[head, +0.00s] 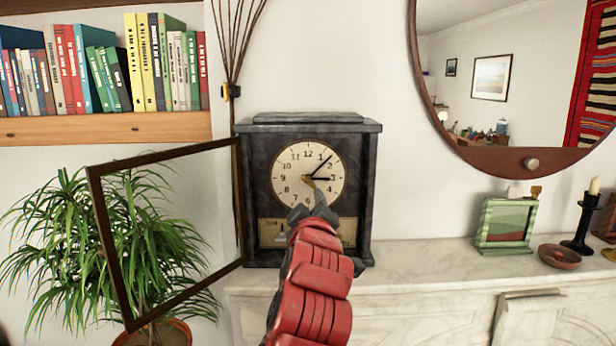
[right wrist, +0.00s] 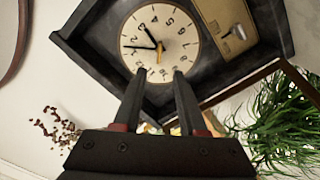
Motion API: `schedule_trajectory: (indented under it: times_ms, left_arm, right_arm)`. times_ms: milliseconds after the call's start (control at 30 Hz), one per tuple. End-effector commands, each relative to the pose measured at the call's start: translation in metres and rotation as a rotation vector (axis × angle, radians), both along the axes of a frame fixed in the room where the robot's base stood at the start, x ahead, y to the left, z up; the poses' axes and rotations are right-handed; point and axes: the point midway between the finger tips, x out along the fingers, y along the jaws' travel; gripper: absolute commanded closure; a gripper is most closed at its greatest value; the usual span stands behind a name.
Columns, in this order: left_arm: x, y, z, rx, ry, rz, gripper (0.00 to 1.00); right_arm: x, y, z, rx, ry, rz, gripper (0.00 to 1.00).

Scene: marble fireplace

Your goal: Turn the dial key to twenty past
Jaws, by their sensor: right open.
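The dark mantel clock (head: 256,200) stands on the marble shelf. Its round cream dial (head: 290,165) has one dark hand near 3 and a longer one between 1 and 2. A small gold key (head: 309,183) sits at the dial's centre; it also shows in the right wrist view (right wrist: 159,54). My right gripper (head: 310,206) is in front of the dial's lower edge. In the right wrist view the gripper (right wrist: 158,74) has its fingers apart with nothing between them, and the key lies beyond the tips. My left gripper is out of view.
The clock's framed glass door (head: 92,205) stands swung open to the left, in front of a leafy plant (head: 60,225). A green picture frame (head: 507,222), a small brown dish (head: 560,256) and a black candlestick (head: 583,222) stand at right. The shelf between clock and frame is clear.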

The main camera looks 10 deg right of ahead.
Motion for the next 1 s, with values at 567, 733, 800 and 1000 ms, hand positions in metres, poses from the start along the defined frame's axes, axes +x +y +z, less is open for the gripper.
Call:
schedule_trajectory:
  times_ms: [567, 733, 800, 1000]
  left_arm:
    - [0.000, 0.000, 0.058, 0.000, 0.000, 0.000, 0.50]
    - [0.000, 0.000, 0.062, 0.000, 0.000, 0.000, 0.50]
    - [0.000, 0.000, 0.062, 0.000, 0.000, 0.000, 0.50]
    - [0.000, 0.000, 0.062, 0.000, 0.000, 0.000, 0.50]
  right_arm:
    - [0.101, -0.021, 0.005, -0.003, -0.002, -0.003, 0.59]
    - [0.112, -0.022, 0.001, -0.002, 0.000, 0.000, 0.59]
    - [0.113, -0.023, 0.001, -0.001, 0.000, 0.001, 0.59]
    - [0.113, -0.023, 0.001, 0.000, -0.001, 0.000, 0.59]
